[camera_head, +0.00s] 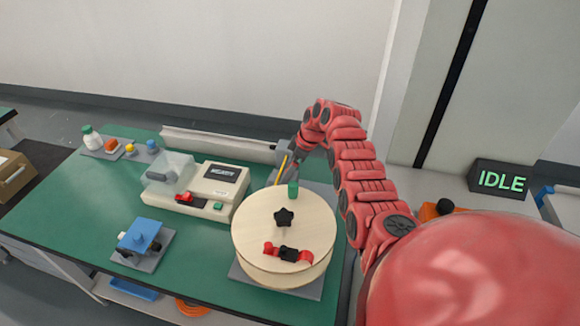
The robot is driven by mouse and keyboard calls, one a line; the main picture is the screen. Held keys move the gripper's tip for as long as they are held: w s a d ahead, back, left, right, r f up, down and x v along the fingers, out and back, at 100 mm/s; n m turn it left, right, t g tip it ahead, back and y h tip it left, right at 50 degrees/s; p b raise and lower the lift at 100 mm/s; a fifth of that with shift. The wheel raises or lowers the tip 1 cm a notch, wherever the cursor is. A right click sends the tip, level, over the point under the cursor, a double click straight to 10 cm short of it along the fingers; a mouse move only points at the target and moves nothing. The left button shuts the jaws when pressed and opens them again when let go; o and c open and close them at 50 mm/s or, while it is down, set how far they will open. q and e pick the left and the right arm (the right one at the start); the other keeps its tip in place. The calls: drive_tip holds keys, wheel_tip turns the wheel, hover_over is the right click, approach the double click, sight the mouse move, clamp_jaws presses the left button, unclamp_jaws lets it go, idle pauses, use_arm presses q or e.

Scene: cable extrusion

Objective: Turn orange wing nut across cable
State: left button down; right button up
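My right arm comes in from the right and bends over behind the wooden spool (262,232). My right gripper (292,172) points down beside a thin yellow-orange rod or cable piece (282,168), at the back edge of the green bench. Its fingertips are small and partly hidden, so I cannot tell whether they are open or touching it. I cannot make out a clear orange wing nut. An orange and black part (436,210) shows at the right, partly hidden by my body. My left gripper is not in view.
A sign (501,180) reads IDLE.

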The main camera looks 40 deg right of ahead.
drive_tip(key=c, duration=1.4)
drive_tip(key=shift+o, duration=0.2)
